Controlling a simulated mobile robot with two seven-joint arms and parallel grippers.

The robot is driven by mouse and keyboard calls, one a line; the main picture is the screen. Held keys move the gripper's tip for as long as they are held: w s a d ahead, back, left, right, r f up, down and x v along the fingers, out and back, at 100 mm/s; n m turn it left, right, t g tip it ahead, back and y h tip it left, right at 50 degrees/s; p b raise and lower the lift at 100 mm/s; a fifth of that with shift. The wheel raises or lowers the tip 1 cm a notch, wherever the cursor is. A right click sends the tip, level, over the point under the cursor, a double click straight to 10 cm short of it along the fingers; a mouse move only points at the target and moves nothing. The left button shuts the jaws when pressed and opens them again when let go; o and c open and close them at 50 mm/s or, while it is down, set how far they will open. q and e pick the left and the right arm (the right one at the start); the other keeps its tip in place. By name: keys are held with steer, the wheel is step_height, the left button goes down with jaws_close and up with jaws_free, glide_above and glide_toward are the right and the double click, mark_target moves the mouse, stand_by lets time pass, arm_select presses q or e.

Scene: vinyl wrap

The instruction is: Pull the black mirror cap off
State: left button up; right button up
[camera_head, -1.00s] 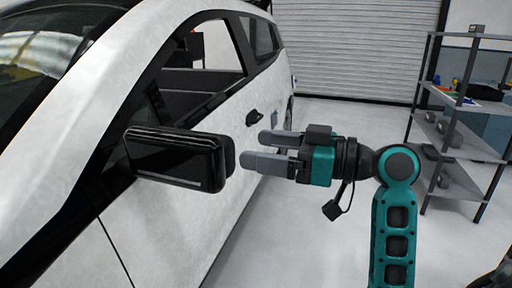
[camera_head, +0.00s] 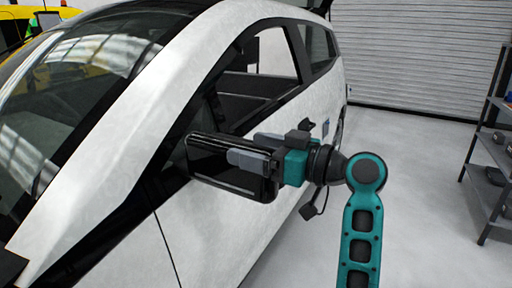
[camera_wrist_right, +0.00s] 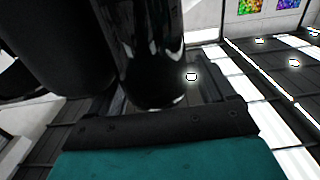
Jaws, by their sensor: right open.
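The black mirror cap (camera_head: 210,178) is on the side mirror of the white car (camera_head: 215,220), left of centre in the head view. My right gripper (camera_head: 243,147) is at the mirror's right end. Its near grey finger overlaps the front of the mirror, and its far finger shows above and behind the mirror's top edge. The jaws are open around that end; whether they touch it I cannot tell. In the right wrist view a glossy black surface (camera_wrist_right: 140,50), probably the mirror, is close beyond the gripper's teal body. My left gripper is not in view.
The car's door and side window (camera_head: 262,75) are right behind the mirror. A grey shelf rack (camera_head: 490,150) stands at the right edge. The grey floor (camera_head: 405,170) between car and rack is clear. A roller shutter (camera_head: 420,60) closes the back.

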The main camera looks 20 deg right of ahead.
steer(key=shift+c, duration=0.4)
steer(key=c, duration=1.1)
steer(key=shift+s+a, duration=0.4)
steer(key=shift+a, duration=0.1)
stand_by(0.3)
steer(key=s+a, duration=0.4)
steer(key=a, duration=0.1)
steer(key=shift+s+a, duration=0.15)
steer(key=shift+a, duration=0.15)
stand_by(0.8)
steer(key=shift+d+f, duration=0.1)
